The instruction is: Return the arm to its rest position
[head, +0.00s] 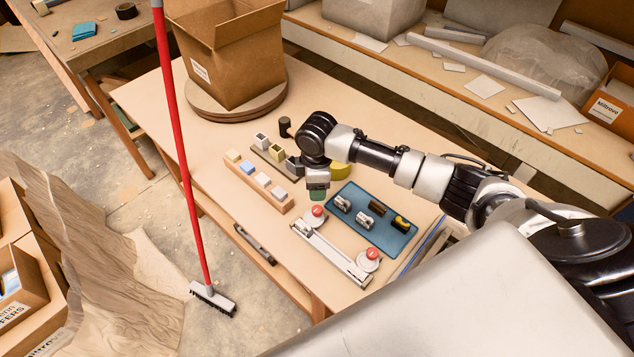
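My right arm reaches in from the right over the workbench (150,105). Its gripper (318,187) points down above the middle of the bench, between the block rack and the blue tray. A small green piece (318,195) shows right at the fingertips; I cannot tell whether the fingers hold it or it lies below them. The finger gap is too small to make out. A yellow round thing (341,171) is partly hidden behind the wrist. My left arm and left gripper are not in view.
A wooden rack (287,207) holds several blocks; a darker rack stands behind it. A blue tray (402,243) holds small metal parts. A cardboard box (240,70) stands behind; a red-handled broom (184,150) stands left.

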